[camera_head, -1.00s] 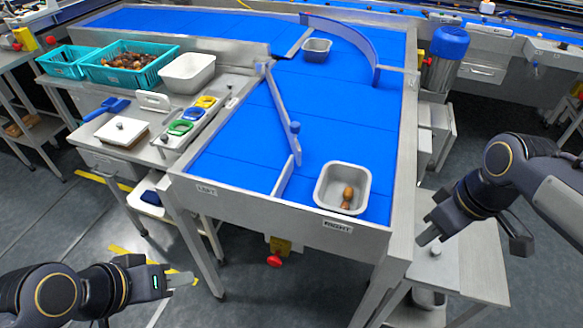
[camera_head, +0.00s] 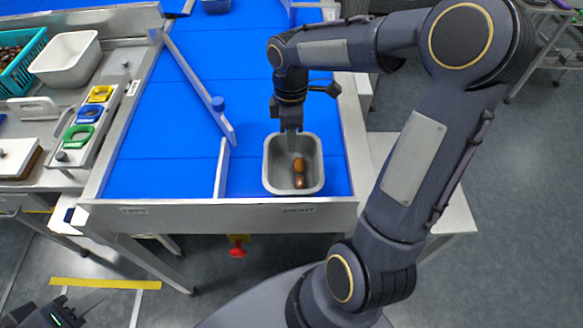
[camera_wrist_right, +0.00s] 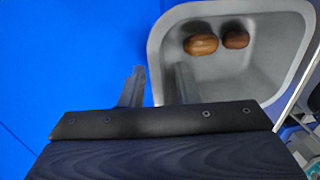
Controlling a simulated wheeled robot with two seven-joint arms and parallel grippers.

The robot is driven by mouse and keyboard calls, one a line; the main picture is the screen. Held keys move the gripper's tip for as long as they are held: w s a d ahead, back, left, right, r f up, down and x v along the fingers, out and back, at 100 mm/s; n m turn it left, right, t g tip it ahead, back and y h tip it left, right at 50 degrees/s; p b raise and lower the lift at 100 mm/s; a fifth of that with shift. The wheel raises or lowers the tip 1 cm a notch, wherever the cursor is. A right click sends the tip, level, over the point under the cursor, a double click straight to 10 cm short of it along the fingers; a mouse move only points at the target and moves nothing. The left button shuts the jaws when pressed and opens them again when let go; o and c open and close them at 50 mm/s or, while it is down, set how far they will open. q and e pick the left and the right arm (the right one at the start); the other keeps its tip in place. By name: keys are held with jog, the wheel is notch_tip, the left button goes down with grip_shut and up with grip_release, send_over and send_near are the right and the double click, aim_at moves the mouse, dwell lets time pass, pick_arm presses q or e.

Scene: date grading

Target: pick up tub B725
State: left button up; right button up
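A grey tub (camera_head: 268,172) sits on the blue belt at the near right end, with two brown dates (camera_head: 299,172) in it. I cannot read a B725 marking on it. The tub also shows in the right wrist view (camera_wrist_right: 270,65). My right gripper (camera_head: 291,129) points down at the tub's far wall. In the right wrist view its fingers (camera_wrist_right: 158,82) are apart, one on the inner side of the rim and one on the outer side; contact cannot be told. My left gripper (camera_head: 62,312) is at the bottom left corner, partly cut off, away from the tub.
A second grey tub (camera_head: 216,5) stands far up the belt. A side bench holds a white tub (camera_head: 66,60) and coloured pieces (camera_head: 84,115). A red knob (camera_head: 237,252) hangs below the belt's front edge.

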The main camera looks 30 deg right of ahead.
jog(key=shift+s+f, duration=0.1)
jog(key=shift+f, duration=0.6)
grip_shut()
jog(key=shift+r, duration=0.15)
